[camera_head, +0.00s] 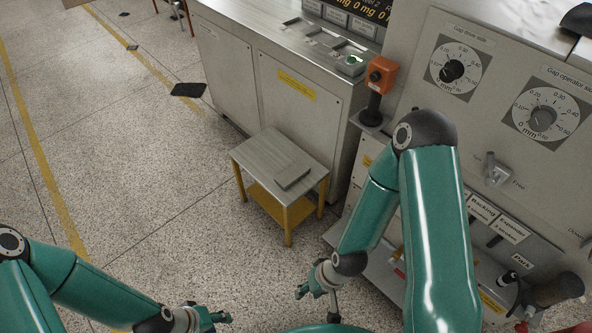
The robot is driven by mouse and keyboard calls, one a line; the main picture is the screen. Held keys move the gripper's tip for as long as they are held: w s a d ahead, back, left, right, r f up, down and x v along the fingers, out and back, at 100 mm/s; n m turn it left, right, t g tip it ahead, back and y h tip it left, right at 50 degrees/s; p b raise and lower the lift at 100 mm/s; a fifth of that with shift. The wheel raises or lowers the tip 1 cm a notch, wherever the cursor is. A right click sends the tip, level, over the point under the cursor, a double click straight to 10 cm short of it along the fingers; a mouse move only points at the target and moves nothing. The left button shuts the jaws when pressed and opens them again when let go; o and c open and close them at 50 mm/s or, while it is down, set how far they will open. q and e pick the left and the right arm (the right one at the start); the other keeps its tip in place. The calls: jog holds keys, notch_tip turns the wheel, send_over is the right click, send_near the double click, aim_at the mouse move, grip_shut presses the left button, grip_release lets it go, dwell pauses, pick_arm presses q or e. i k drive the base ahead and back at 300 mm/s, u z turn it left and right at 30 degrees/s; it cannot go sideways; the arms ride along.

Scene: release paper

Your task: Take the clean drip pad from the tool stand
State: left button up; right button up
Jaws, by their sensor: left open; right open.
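The tool stand (258,158) is a small table with a grey metal top and yellow legs and lower shelf. A flat grey pad (293,175), likely the clean drip pad, lies near the right side of its top. My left gripper (222,318) is open and empty at the bottom of the view, nearer to me than the stand. My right gripper (316,291) is open and empty, below and right of the stand in the picture. Neither gripper touches the pad or the stand.
A grey machine panel with two gap dials (543,118) fills the right side. A steel cabinet (290,90) stands behind the stand. An orange control box (382,75) sits on a post. A dark flat object (188,90) lies on the floor.

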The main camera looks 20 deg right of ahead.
aim_at(286, 179)
jog(key=i, duration=1.25)
jog(key=u, duration=0.05)
